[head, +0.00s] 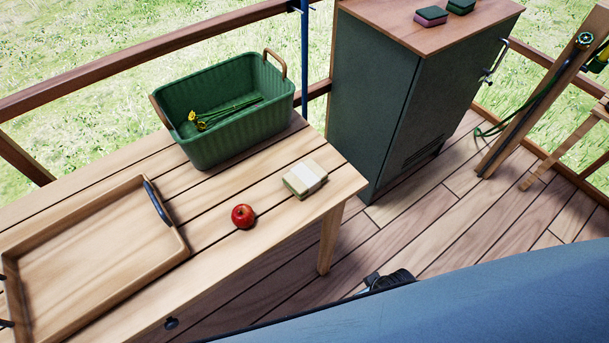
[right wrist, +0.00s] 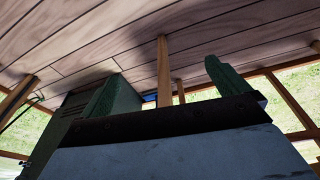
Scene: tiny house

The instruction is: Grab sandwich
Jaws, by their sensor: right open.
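The sandwich does not show in that view. In the head view a large blue part of my own body fills the lower right, and a small dark piece at its edge is too unclear to name. My left gripper is not in view.
A red apple (head: 243,216) sits left of the sandwich. A green basket (head: 235,140) holding yellow flowers stands behind it, and a wooden tray (head: 185,250) lies at the left. A dark green cabinet (head: 400,105) stands behind the table's right end.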

